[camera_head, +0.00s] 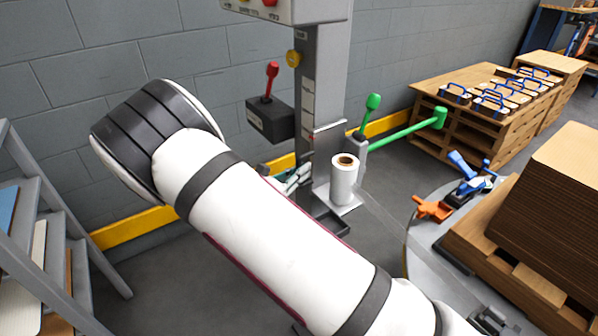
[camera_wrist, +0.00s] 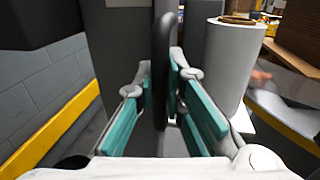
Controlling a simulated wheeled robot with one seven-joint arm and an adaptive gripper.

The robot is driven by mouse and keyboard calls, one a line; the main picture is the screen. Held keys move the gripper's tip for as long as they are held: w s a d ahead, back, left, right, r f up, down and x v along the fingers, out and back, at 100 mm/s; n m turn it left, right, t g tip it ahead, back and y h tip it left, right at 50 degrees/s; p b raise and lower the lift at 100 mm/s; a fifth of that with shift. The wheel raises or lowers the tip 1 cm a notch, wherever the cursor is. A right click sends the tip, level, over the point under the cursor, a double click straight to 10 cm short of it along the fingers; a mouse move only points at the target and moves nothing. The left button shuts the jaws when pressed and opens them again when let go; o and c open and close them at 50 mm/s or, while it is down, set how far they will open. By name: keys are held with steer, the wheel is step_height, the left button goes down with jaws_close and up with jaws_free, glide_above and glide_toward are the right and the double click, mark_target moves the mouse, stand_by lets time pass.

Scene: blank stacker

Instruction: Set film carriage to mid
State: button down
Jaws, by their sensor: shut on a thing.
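The film carriage (camera_head: 350,207) sits low on the grey mast (camera_head: 327,75) in the head view and bears a white film roll (camera_head: 342,182) standing upright. My gripper (camera_head: 298,179) is just left of the carriage, partly hidden by my arm. In the wrist view my gripper (camera_wrist: 162,88) has its teal pads closed on a dark upright handle (camera_wrist: 164,35). The film roll (camera_wrist: 227,62) stands close on the right there. How the handle joins the carriage is hidden.
A black box with a red lever (camera_head: 271,80) is left of the mast. Green levers (camera_head: 372,103) stand right of it. A turntable (camera_head: 408,240) with a loaded pallet (camera_head: 480,222) is at right. Grey shelving (camera_head: 62,255) is at left, and a yellow rail (camera_head: 135,227) runs along the wall.

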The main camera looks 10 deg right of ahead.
mark_target(311, 147)
steer(key=shift+r, duration=0.1)
step_height(311, 147, up, 6)
steer(key=p, duration=0.5)
steer(key=shift+f, duration=0.3)
steer(key=c, duration=1.7)
jaws_free()
steer(key=shift+o, duration=0.2)
steer(key=v, duration=1.2)
